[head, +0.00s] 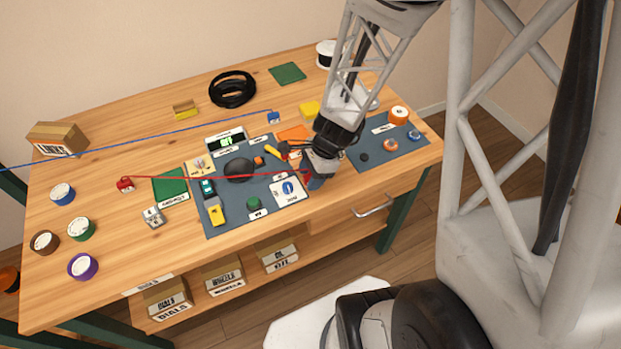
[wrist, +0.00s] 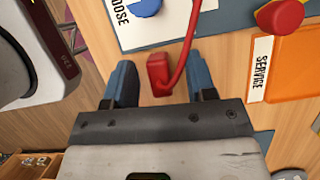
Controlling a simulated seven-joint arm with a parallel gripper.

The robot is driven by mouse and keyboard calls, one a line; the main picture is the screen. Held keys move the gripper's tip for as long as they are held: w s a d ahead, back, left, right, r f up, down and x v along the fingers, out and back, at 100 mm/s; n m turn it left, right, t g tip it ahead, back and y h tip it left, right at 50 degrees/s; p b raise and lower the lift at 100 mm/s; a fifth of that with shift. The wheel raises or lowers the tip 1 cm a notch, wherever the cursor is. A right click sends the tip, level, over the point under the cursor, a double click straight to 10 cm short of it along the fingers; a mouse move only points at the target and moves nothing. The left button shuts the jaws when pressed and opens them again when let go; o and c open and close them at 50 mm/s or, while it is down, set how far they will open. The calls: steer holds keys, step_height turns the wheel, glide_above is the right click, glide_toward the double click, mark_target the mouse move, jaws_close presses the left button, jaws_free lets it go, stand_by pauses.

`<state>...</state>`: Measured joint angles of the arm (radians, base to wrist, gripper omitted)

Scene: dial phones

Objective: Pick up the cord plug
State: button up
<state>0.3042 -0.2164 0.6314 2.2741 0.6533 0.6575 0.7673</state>
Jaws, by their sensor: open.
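A red cord plug (wrist: 158,72) lies between my gripper's two blue fingers in the wrist view, with gaps visible on both sides. Its red cord (wrist: 190,45) runs up from it and out of the top of the picture. My gripper (wrist: 162,80) is open around the plug, holding nothing. In the head view my gripper (head: 315,182) is low at the right edge of the grey mat, and the red cord (head: 220,176) stretches left from it to a red block (head: 125,184). The plug at the gripper is mostly hidden there.
The grey mat (head: 225,228) holds a dark round part and several small pieces. A blue plug (head: 273,117) with a blue cord lies behind. An orange SERVICE pad (wrist: 292,75) is right of the gripper in the wrist view. Spools stand at left.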

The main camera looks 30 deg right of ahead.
mark_target(306, 179)
stand_by(0.3)
jaws_close()
steer(key=shift+r, duration=0.1)
steer(key=shift+r, duration=0.5)
steer(key=shift+s+r, duration=0.15)
steer(key=shift+r, duration=0.5)
steer(key=shift+s+r, duration=0.15)
steer(key=shift+r, duration=0.45)
steer(key=s+a+r, duration=0.1)
steer(key=s+a, duration=0.1)
steer(key=s, duration=1.3)
steer(key=shift+r, duration=0.15)
steer(key=shift+s+a, duration=0.1)
